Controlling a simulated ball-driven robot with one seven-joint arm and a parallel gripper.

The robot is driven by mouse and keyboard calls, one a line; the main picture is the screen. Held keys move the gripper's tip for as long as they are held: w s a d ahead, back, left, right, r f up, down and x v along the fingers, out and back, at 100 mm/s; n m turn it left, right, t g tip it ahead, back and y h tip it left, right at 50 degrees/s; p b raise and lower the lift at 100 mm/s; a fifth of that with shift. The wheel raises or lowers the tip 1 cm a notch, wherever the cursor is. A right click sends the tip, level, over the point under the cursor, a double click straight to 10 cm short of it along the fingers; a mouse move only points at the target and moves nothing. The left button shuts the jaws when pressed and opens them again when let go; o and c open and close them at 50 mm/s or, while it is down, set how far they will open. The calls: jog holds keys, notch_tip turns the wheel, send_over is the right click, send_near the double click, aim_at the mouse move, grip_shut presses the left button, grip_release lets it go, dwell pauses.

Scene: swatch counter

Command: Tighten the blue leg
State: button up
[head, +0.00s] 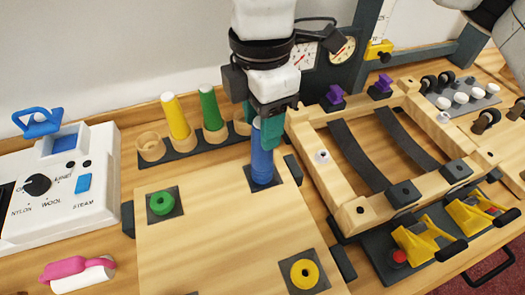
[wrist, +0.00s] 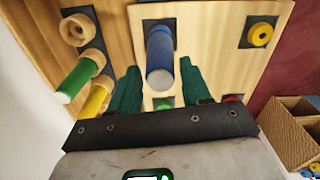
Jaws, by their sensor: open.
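The blue leg (head: 262,163) stands upright on a dark square plate at the back right corner of a pale wooden board (head: 215,235). Its lower end meets the plate; how deep it is seated cannot be told. My gripper (head: 262,128) is above the board, its teal fingers on either side of the leg's upper part. In the wrist view the blue leg (wrist: 160,60) shows between the spread fingers (wrist: 160,75), with gaps on both sides. A green ring (head: 161,203) and a yellow ring (head: 303,273) mark other board corners.
Behind the board, a yellow leg (head: 175,117) and a green leg (head: 209,108) stand in wooden cups. A wooden frame with dark straps (head: 357,155) is close on the right. A white control box (head: 60,185) stands left. A pink-handled tool (head: 75,270) lies front left.

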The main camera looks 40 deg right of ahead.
jog(key=n+b, duration=0.3)
jog(key=n, duration=0.4)
jog(key=shift+f, duration=0.15)
jog(key=n+b, duration=0.1)
jog(key=n, duration=0.4)
jog(key=shift+n, duration=0.4)
jog(key=shift+n+b, duration=0.35)
jog(key=shift+n, duration=0.35)
jog(key=n+b, duration=0.1)
jog(key=n, duration=0.3)
jog(key=shift+n, duration=0.4)
jog(key=n, duration=0.5)
